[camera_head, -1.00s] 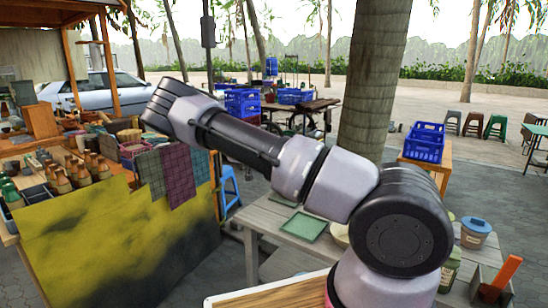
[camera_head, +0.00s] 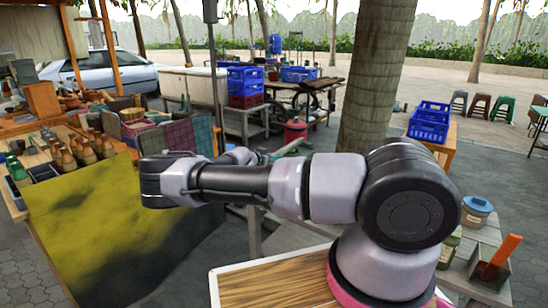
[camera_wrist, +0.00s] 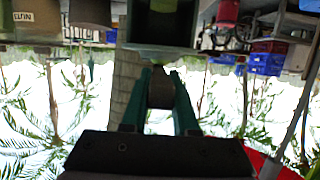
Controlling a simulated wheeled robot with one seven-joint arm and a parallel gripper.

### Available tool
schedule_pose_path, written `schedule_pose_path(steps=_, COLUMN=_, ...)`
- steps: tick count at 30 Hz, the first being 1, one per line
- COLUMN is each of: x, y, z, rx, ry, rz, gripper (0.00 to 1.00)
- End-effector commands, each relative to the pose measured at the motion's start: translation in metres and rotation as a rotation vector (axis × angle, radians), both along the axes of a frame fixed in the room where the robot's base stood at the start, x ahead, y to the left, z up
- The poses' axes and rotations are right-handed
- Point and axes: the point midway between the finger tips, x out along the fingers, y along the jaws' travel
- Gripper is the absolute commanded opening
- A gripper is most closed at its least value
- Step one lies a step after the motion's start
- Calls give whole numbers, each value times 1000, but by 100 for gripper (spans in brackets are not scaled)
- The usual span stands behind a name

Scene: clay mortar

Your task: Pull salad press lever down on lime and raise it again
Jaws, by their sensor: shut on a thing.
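In the wrist view my gripper (camera_wrist: 160,75) has its two green fingers closed on a dark grey-brown rounded bar (camera_wrist: 160,95), which looks like the lever handle of the press. Just beyond the fingertips is a dark, box-like part (camera_wrist: 160,53), probably of the press. A small green patch (camera_wrist: 162,6) shows at the top edge; I cannot tell whether it is the lime. In the head view my arm lies level across the middle and hides the press and most of the gripper.
A stall with a yellow-black cloth front (camera_head: 95,220) and several bottles stands at left. A wooden board (camera_head: 275,285) is in front. Blue crates (camera_head: 428,122) and a tree trunk (camera_head: 376,75) stand behind.

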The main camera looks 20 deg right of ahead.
Motion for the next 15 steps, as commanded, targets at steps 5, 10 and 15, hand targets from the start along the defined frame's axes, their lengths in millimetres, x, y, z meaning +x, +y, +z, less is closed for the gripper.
schedule_pose_path(steps=5, x=-1, y=1, z=-7, rx=4, ry=8, rz=2, gripper=0)
schedule_pose_path(steps=10, x=-1, y=0, z=-7, rx=4, ry=9, rz=2, gripper=57)
schedule_pose_path(steps=15, x=-1, y=0, z=-5, rx=3, ry=6, rz=1, gripper=57)
